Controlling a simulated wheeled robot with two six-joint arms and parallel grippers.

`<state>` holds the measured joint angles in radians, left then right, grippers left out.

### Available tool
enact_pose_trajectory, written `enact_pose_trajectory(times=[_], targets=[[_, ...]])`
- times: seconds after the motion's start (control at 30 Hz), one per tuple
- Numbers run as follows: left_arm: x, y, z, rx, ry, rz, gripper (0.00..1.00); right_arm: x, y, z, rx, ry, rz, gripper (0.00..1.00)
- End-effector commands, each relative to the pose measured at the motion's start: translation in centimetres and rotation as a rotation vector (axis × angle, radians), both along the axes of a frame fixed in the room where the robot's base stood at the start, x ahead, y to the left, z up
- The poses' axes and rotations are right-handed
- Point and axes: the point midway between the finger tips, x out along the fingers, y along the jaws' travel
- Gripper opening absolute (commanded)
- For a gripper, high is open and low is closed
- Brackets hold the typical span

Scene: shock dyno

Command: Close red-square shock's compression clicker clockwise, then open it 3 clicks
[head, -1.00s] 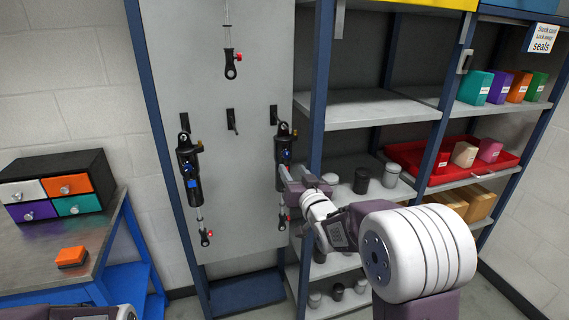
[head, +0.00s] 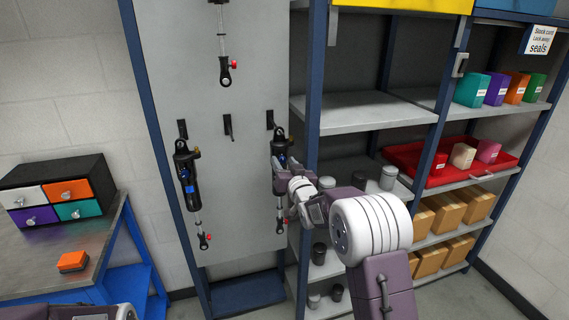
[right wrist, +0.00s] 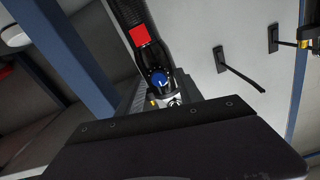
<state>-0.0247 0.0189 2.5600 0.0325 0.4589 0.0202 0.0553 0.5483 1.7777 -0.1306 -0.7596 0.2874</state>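The shock with a red square (right wrist: 140,35) shows in the right wrist view, black, with a round blue knob (right wrist: 159,77) bearing a white mark. In the head view, a black shock (head: 279,142) hangs at the right of the grey panel, its middle partly hidden by my right gripper (head: 280,176). The right gripper is close against or just in front of that shock; contact cannot be told. Its dark body fills the bottom of the right wrist view, and the finger gap is not clear. My left gripper is out of view.
A second shock (head: 186,175) hangs to the left, and another (head: 223,50) above. An empty hook (head: 228,126) is between them. A blue shelf post (head: 312,100) stands close right of my gripper. A drawer box (head: 58,190) and an orange block (head: 72,261) sit on the left bench.

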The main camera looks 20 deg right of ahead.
Motion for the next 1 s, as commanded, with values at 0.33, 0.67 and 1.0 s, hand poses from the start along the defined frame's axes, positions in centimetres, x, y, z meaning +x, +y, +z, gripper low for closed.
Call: enact_pose_trajectory(times=[0.33,0.67,1.0], targets=[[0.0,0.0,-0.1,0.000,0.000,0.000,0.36,0.0,0.0,0.0,-0.003,0.000,-0.001,0.00],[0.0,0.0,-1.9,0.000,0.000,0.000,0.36,0.0,0.0,-0.3,-0.124,-0.006,0.000,0.00],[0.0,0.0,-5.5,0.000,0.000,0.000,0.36,0.0,0.1,-0.5,-0.428,-0.017,0.000,0.00]])
